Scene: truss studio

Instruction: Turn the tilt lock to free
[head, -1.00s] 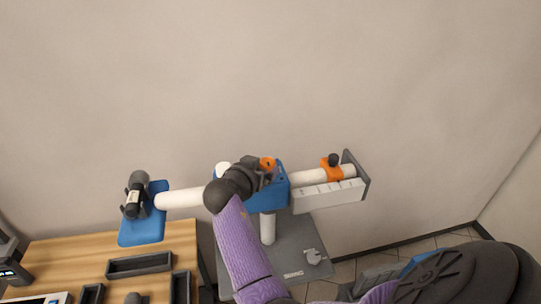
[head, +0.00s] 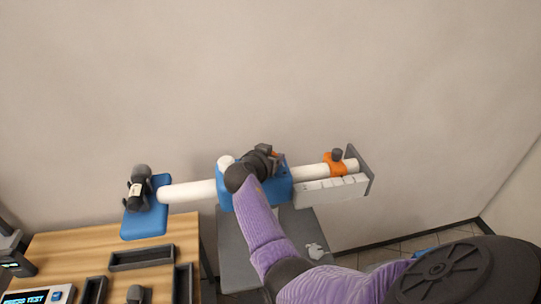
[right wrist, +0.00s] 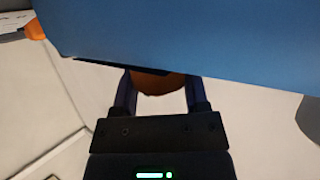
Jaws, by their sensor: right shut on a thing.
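A blue clamp block (head: 279,190) sits around the middle of a white tube on a grey stand. An orange part (right wrist: 158,84), seemingly the tilt lock, shows under the block's edge in the right wrist view. My right gripper (head: 274,160) is at the top of the block, shut on this orange part. Its two fingers (right wrist: 158,96) stand on either side of the orange part. Most of the lock is hidden, so its setting cannot be told. My left gripper is not in view.
The tube carries a dark device on a blue plate (head: 145,222) at left, and an orange collar (head: 335,168) with a white slotted bar (head: 331,190) at right. A wooden table (head: 73,243) with dark trays stands at lower left. The wall behind is bare.

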